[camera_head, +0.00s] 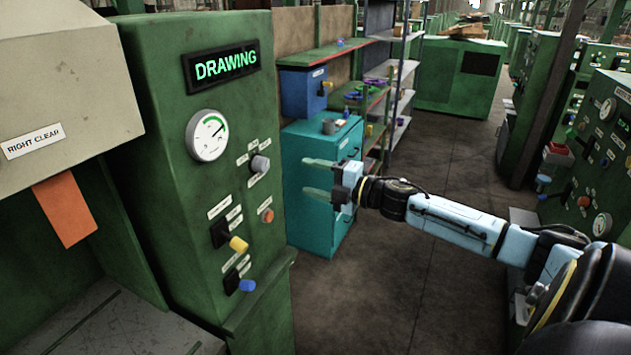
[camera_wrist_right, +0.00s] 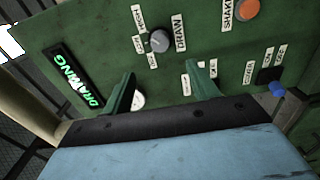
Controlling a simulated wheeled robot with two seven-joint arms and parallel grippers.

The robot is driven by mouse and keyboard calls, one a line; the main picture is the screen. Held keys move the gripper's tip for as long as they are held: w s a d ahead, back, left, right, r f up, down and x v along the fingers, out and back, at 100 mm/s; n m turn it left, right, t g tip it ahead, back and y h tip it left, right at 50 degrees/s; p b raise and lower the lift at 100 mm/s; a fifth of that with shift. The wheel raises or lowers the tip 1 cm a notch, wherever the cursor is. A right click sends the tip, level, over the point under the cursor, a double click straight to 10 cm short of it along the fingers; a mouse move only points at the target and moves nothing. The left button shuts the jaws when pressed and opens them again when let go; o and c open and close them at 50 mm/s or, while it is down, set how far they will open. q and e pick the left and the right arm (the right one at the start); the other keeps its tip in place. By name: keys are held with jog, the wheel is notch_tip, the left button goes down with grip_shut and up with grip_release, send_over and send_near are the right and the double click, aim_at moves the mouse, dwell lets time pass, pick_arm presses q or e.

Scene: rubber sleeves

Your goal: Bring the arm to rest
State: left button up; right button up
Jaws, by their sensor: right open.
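My right arm (camera_head: 460,222) reaches in from the right in the head view, stretched out toward the left. Its gripper (camera_head: 308,177) is open and empty, with two green fingers pointing left at the green control panel (camera_head: 185,110). A gap shows between the fingertips and the panel's knobs. In the right wrist view, the open gripper (camera_wrist_right: 160,78) faces the same panel, with nothing between its fingers. The lit display (camera_head: 222,65) reads DRAWING; it also shows in the wrist view (camera_wrist_right: 75,82). My left gripper is not in view.
The panel carries a gauge (camera_head: 208,136), a grey knob (camera_head: 260,164), an orange button (camera_head: 267,216), a yellow-handled switch (camera_head: 238,244) and a blue-handled switch (camera_head: 246,285). A teal cabinet (camera_head: 308,225) stands behind my gripper. The floor (camera_head: 400,290) below my arm is clear.

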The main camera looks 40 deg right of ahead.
jog(key=shift+s+f, duration=0.1)
dwell(0.6)
